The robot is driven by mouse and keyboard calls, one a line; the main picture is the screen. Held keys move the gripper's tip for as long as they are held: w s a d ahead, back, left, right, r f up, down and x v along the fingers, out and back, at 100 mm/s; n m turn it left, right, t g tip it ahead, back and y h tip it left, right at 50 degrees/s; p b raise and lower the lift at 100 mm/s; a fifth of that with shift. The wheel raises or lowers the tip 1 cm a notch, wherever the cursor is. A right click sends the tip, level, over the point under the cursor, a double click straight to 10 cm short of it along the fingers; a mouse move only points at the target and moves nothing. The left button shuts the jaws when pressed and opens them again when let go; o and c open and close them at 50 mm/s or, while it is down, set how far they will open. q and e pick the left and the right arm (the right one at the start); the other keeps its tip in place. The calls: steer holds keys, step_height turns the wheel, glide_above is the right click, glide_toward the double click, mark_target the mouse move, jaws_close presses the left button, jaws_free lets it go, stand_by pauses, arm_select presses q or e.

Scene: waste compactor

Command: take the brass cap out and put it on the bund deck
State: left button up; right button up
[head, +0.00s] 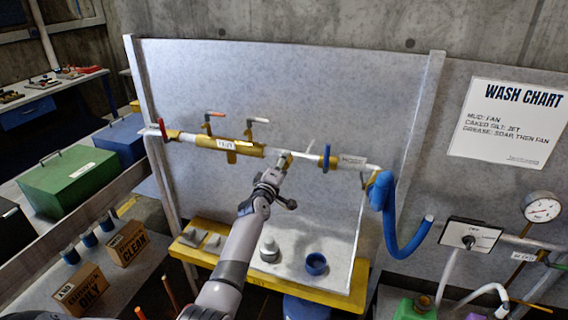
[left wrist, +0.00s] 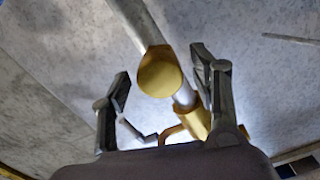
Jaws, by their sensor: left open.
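The brass cap (left wrist: 160,75) is a round, dull gold piece on the end of a pale pipe in the left wrist view. My left gripper (left wrist: 161,73) is open, with one finger on each side of the cap; a gap shows on both sides. In the head view my left gripper (head: 278,183) is in front of the wall pipework and I cannot make out the cap there. The yellow-edged deck (head: 290,287) below the pipe appears to be the bund deck. My right gripper is not in view.
On the deck are a blue cup (head: 316,265), a pale bottle-like piece (head: 268,249) and small grey pieces (head: 191,238). The pipe run carries a brass body (head: 233,147) and a blue-handled valve (head: 326,157). A blue hose (head: 391,220) hangs at right.

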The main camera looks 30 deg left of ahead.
arm_select(q)
steer(key=m, duration=2)
steer(key=shift+m, duration=0.4)
steer(key=shift+c, duration=0.5)
steer(key=c, duration=1.2)
steer(key=n+p, duration=0.1)
steer(key=n, duration=0.2)
steer(key=shift+r, duration=0.1)
steer(key=shift+n, duration=1.2)
